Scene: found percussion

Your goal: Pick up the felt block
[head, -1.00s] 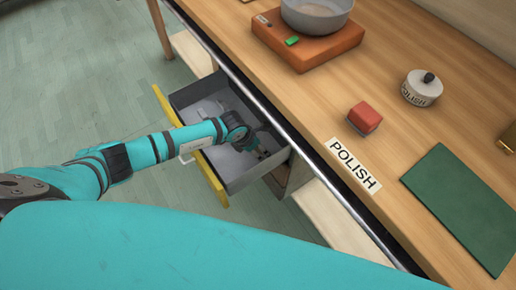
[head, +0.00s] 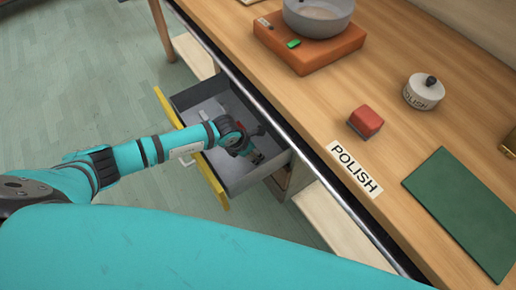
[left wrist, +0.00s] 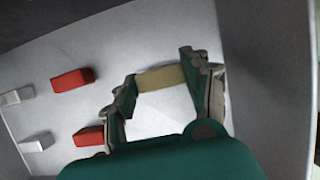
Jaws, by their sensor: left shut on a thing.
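A tan block, which I take as the felt block (left wrist: 161,79), shows in the left wrist view between the fingertips of my left gripper (left wrist: 160,75). The fingers are shut on its two ends. In the head view my left gripper (head: 252,155) is inside the open grey drawer, near its right end. The block cannot be made out there. Whether it still touches the drawer floor is unclear. My right gripper is not in view.
The drawer (head: 213,186) has a yellow front. In it lie red blocks (left wrist: 72,79) and pale blocks (left wrist: 38,142). On the worktop are a red block (head: 366,121), a POLISH label (head: 354,168), a lidded pot (head: 423,93), a green mat (head: 465,210) and a bowl on an orange base (head: 310,55).

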